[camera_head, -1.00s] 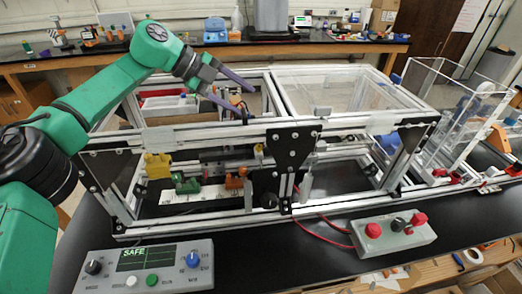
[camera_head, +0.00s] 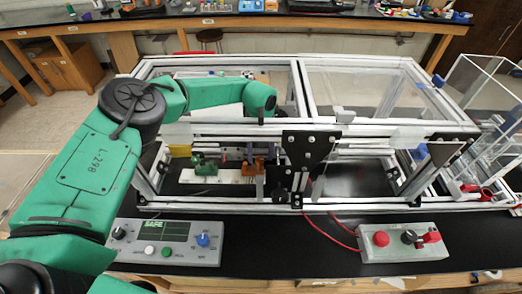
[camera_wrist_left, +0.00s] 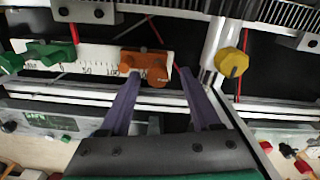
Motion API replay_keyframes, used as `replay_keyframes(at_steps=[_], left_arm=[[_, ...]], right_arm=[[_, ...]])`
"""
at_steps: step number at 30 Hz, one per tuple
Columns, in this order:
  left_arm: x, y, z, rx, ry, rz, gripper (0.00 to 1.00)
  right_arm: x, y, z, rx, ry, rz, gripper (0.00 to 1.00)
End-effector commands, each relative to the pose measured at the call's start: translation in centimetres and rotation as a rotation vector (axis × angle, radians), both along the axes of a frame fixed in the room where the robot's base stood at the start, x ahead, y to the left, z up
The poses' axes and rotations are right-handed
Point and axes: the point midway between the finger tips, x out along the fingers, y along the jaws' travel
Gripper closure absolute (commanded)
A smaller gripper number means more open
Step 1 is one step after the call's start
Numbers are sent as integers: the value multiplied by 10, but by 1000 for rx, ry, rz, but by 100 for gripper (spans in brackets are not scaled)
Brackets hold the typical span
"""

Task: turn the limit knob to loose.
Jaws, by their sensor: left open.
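No label reads clearly as the limit knob. In the left wrist view a yellow knob (camera_wrist_left: 231,62) sits on the frame, to the right of my fingers. In the head view a control box (camera_head: 200,257) carries a blue knob (camera_head: 203,240) and a black knob (camera_head: 118,233); another black knob (camera_head: 408,237) is on the red-button box (camera_head: 385,252). My left gripper (camera_wrist_left: 158,73) is open, its purple fingers apart near an orange clamp (camera_wrist_left: 146,66), with nothing held. My right gripper is not in view.
The aluminium frame (camera_head: 225,129) stands around the work space. A green clamp (camera_head: 204,165) and the orange clamp sit along a white scale (camera_head: 228,176). A clear box (camera_head: 480,95) stands at the right. Red cables run to the red-button box.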

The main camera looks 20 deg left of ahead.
Motion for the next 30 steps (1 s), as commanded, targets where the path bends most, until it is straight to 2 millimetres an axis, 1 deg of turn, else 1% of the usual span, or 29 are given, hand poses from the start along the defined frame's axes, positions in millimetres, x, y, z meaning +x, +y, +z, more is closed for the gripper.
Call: replay_keyframes(at_steps=[3,8,9,11,12,13,14,17,20,27,30], left_arm=[[0,0,-5,0,-1,0,36],[0,0,-6,0,-1,1,36],[0,0,-6,0,-1,1,44],[0,0,-5,0,-1,1,67],[0,0,-5,0,-1,1,82],[0,0,-5,0,-1,1,94],[0,0,-5,0,-1,1,100],[0,0,-5,-1,-2,2,100],[1,0,-5,-2,-2,45,100],[1,0,-4,-1,-3,344,100],[1,0,-4,0,-4,411,100]], right_arm=[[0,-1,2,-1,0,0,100],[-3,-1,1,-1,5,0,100],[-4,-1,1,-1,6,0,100],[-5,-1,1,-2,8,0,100],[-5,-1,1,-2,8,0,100],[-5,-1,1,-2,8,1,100],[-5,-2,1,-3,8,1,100],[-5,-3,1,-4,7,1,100],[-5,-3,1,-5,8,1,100],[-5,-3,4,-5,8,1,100],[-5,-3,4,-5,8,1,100]])
